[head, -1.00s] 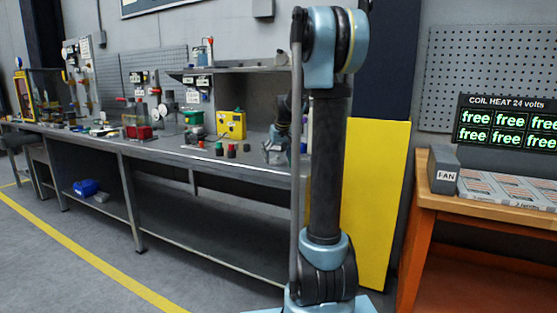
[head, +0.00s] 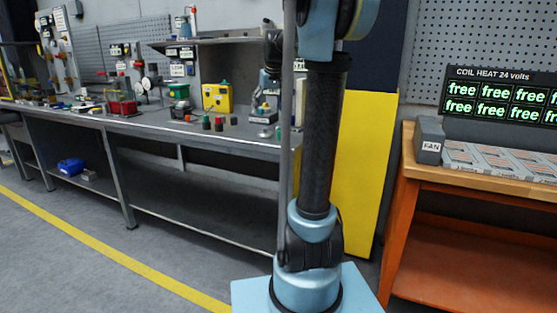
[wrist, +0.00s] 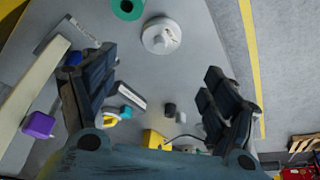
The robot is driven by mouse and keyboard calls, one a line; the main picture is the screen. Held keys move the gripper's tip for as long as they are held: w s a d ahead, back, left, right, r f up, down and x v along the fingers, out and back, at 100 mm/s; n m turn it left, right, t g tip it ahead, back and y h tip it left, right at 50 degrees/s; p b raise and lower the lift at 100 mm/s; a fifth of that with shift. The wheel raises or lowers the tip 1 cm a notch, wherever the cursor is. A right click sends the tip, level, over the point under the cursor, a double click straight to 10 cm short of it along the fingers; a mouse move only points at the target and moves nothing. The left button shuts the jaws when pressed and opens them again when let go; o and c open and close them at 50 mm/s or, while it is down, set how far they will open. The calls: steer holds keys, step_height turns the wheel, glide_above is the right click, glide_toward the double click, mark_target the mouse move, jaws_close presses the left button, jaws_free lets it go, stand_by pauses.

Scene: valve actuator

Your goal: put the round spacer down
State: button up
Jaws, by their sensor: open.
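My gripper (wrist: 160,68) is open in the wrist view, with its two dark fingers wide apart and nothing between the tips. A green ring with a dark centre (wrist: 128,9), which looks like the round spacer, lies on the grey bench top at the upper edge of that view, clear of both fingers. A pale round disc with small marks (wrist: 161,36) lies near it, past the fingertips. In the head view my gripper is over the right end of the bench, small and partly hidden by my own arm. I cannot make out the green ring there.
A purple block (wrist: 38,125) and a long pale bar (wrist: 42,92) lie beside the left finger. The floor is at right.

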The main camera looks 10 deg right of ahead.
steer(key=s+f, duration=0.9)
steer(key=s, duration=0.4)
steer(key=s+f+m+g, duration=0.1)
steer(key=s+f, duration=0.7)
steer(key=s, duration=0.5)
steer(key=s+f+g, duration=0.1)
steer(key=s+f, duration=0.8)
steer(key=s, duration=0.5)
steer(key=shift+f+m+h, duration=0.3)
steer(key=shift+f, duration=0.05)
steer(key=shift+w+a, duration=0.1)
